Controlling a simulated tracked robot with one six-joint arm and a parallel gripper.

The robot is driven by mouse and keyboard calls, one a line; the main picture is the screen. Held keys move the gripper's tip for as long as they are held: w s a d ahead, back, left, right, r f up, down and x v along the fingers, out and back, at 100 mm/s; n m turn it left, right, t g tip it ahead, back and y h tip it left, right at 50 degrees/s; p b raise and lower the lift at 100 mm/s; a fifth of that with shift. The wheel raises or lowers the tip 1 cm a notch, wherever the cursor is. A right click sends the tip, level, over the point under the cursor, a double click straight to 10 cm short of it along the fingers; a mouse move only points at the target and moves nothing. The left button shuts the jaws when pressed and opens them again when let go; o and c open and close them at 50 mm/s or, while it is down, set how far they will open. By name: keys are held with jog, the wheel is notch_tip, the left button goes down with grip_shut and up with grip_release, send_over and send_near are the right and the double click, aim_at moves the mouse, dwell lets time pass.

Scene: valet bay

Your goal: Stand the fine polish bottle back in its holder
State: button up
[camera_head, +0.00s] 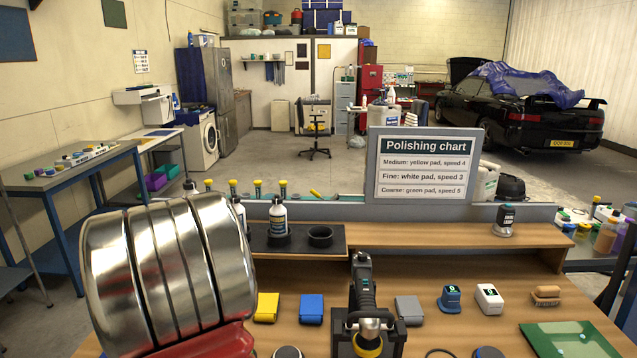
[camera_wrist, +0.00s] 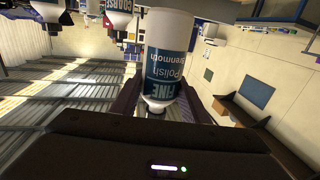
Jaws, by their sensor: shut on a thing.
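The fine polish bottle (camera_wrist: 170,62), white with a dark blue "FINE Polish" label, fills the middle of the wrist view, which is upside down. My gripper (camera_wrist: 160,104) is shut on it near its dark cap. The bottle looks upright, cap up. In the head view my arm hides the gripper and this bottle. The dark holder (camera_head: 336,239) stands on the bench's raised shelf. Its right ring (camera_head: 320,235) is empty; a white bottle (camera_head: 278,217) stands in the ring beside it. Another bottle (camera_head: 241,213) is partly hidden by my arm. The wrist view shows a "COARSE" bottle (camera_wrist: 119,14).
A polishing chart (camera_head: 427,168) stands behind the shelf at right. A small dark-labelled bottle (camera_head: 505,220) is on the shelf's right. On the lower bench are a polisher (camera_head: 363,283), yellow (camera_head: 266,307) and blue (camera_head: 311,308) blocks. The shelf is clear between holder and small bottle.

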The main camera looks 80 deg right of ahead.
jog(key=s+d+r+m+g+h, duration=0.1)
jog(key=s+d+r+m+g, duration=0.2)
jog(key=s+d, duration=0.4)
jog(key=s+d+r+m+g, duration=0.1)
jog(key=s+d+r+g, duration=0.3)
jog(key=s, duration=0.6)
jog(key=s+d+f+m+g, duration=0.1)
jog(key=s+d+f, duration=0.2)
jog(key=s, duration=0.3)
jog(key=s+d+f+m+g, duration=0.1)
jog(key=s+d+f, duration=0.1)
jog(key=s+d, duration=0.3)
jog(key=shift+s+d+f+g, duration=0.3)
jog(key=shift+s+f, duration=0.1)
jog(key=shift+s, duration=0.6)
jog(key=shift+w+f, duration=0.1)
jog(key=shift+f, duration=2.4)
jog(key=shift+a+f, duration=0.1)
jog(key=shift+f, duration=2.95)
